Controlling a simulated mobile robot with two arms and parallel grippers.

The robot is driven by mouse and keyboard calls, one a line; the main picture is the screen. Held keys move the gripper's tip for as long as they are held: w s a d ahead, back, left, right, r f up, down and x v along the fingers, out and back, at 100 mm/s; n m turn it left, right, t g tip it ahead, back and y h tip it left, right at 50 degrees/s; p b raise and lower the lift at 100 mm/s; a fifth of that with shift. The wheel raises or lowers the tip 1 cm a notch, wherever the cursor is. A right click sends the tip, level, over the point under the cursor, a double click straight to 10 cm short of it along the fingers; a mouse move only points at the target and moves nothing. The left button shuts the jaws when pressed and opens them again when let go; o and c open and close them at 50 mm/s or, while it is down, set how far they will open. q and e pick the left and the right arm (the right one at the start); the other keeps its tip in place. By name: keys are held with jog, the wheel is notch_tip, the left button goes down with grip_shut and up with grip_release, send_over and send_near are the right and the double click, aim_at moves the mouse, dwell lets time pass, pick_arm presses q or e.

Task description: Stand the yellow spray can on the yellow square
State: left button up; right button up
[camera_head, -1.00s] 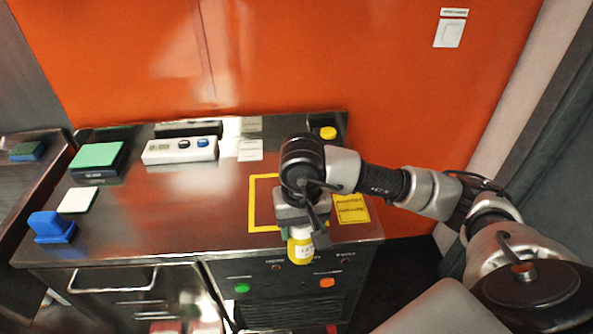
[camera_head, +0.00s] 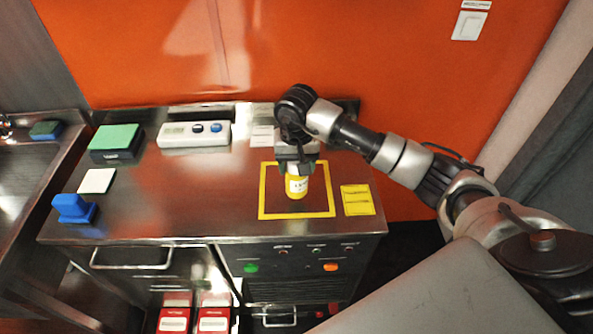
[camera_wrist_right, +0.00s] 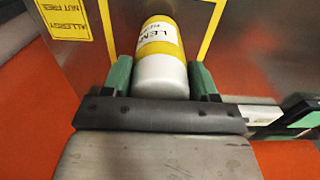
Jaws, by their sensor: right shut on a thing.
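The yellow spray can (camera_head: 297,185) has a white label and is held in my right gripper (camera_head: 296,166), over the inside of the yellow square (camera_head: 262,190) outlined on the steel counter. The can looks roughly upright in the head view. I cannot tell whether its lower end touches the counter. In the right wrist view the can (camera_wrist_right: 160,60) sits between the green fingers of my right gripper (camera_wrist_right: 163,78), and part of the yellow outline (camera_wrist_right: 213,28) shows beyond it. My left gripper is not in view.
A yellow allergy label (camera_head: 357,200) lies right of the square. A white device with knobs (camera_head: 194,134), a green-topped block (camera_head: 115,140), a white tile (camera_head: 97,181) and a blue stamp-like object (camera_head: 73,208) stand to the left. The counter's middle is clear.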

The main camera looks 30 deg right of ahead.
aim_at(297, 176)
notch_tip(297, 176, down, 3)
jog(key=shift+p, duration=0.85)
jog(key=shift+f, duration=0.55)
jog(key=shift+f, duration=0.2)
jog(key=o, duration=1.1)
jog(key=shift+r, duration=0.1)
jog(key=shift+c, duration=0.2)
